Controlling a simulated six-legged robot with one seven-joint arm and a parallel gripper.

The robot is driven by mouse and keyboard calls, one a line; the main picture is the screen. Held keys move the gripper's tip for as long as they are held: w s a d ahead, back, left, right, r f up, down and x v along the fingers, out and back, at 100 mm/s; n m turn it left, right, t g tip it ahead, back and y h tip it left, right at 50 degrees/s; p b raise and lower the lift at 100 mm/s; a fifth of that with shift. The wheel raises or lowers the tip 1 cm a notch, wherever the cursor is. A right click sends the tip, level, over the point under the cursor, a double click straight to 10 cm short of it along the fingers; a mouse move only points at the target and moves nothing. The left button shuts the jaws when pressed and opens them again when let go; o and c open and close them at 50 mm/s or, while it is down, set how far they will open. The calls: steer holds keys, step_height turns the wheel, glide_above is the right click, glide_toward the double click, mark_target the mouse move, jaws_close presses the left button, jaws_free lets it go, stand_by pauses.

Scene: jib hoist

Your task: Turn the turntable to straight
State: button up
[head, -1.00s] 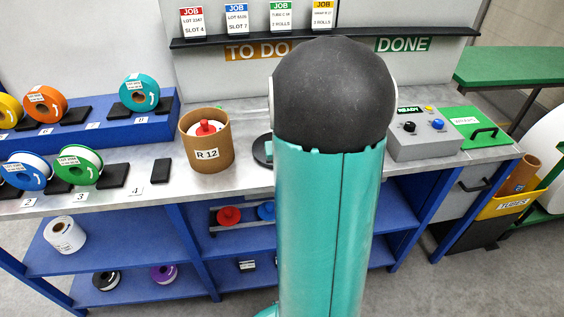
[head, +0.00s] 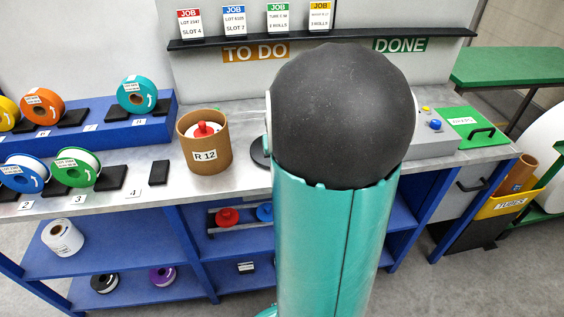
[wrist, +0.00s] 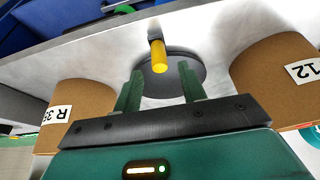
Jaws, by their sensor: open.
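The turntable seems to be the dark grey round disc (wrist: 187,78) on the metal bench in the wrist view. A yellow-tipped handle (wrist: 159,58) on a dark bracket stands at its far rim. In the head view only the left edge of a dark disc (head: 258,152) shows; my arm hides the rest. My gripper (wrist: 161,70) is open and empty, with its two green fingers spread in front of the disc and the yellow handle showing between and beyond them. I cannot tell whether the fingers touch anything. My gripper is hidden in the head view.
A cardboard tube labelled R 12 (head: 204,145) stands left of the disc; it also shows at right in the wrist view (wrist: 272,75). Another labelled tube (wrist: 82,110) stands at left there. A control box (head: 432,140) is partly hidden by my arm.

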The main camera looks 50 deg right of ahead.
steer(key=v, duration=0.9)
steer(key=shift+r, duration=0.3)
steer(key=shift+a, duration=0.15)
steer(key=a+r+n+t+y, duration=0.1)
steer(key=a+r+n, duration=0.1)
steer(key=a, duration=0.7)
steer(key=a+r+n, duration=0.2)
steer(key=a, duration=0.7)
steer(key=s+a+n+y, duration=0.1)
steer(key=s+a, duration=0.2)
steer(key=a, duration=0.3)
steer(key=s+a+n+t, duration=0.1)
steer(key=s+a+n, duration=0.1)
steer(key=a, duration=0.4)
steer(key=shift+s+a+r+n+y, duration=0.3)
steer(key=shift+s+y, duration=0.1)
steer(key=shift+s, duration=0.35)
